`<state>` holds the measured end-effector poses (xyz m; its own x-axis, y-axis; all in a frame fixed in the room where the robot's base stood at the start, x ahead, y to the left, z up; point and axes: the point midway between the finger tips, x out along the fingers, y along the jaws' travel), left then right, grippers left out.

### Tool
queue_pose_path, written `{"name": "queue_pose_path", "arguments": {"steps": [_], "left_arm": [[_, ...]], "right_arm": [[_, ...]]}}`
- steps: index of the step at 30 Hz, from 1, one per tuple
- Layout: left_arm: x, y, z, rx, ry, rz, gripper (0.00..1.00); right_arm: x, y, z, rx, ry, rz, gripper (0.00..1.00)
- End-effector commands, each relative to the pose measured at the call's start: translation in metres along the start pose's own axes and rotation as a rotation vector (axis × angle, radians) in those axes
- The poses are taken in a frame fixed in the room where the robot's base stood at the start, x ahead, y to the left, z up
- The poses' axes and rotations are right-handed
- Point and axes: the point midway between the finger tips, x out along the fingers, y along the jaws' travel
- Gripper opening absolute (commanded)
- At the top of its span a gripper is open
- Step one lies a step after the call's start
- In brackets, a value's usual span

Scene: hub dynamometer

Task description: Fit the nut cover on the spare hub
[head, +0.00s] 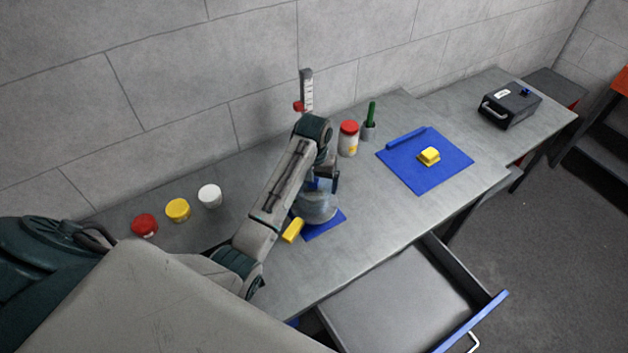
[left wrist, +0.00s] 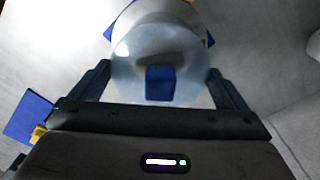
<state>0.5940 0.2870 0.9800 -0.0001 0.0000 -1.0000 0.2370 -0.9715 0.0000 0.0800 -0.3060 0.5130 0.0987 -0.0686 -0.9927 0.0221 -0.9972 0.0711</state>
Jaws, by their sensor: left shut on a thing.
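My left gripper (head: 325,178) reaches down over the bench. Its fingers (left wrist: 160,78) are shut on a smooth grey-blue domed cover (head: 316,209), which looks like the nut cover. In the left wrist view the dome (left wrist: 130,72) lies between the two fingers and has a blue block (left wrist: 160,84) on it. A pale round part shows past the dome (left wrist: 155,8); I cannot tell whether it is the spare hub. The dome is over a blue mat (head: 325,229), and whether it touches what is below is hidden. My right gripper is not in view.
A yellow block (head: 292,230) lies beside the mat. Red (head: 144,225), yellow (head: 178,210) and white (head: 209,196) round pots stand left. A red-lidded jar (head: 348,139), height gauge (head: 306,92) and blue tray mat (head: 440,177) are behind and right. A drawer (head: 410,300) is open in front.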

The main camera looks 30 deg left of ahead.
Motion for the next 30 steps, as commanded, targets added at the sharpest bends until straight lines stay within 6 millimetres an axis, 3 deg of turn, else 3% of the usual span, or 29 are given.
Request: {"name": "queue_pose_path", "arguments": {"steps": [30], "left_arm": [[-0.0003,0.0002,0.0005,0.0,0.0,0.0,0.72]], "right_arm": [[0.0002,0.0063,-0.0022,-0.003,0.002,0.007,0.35]]}}
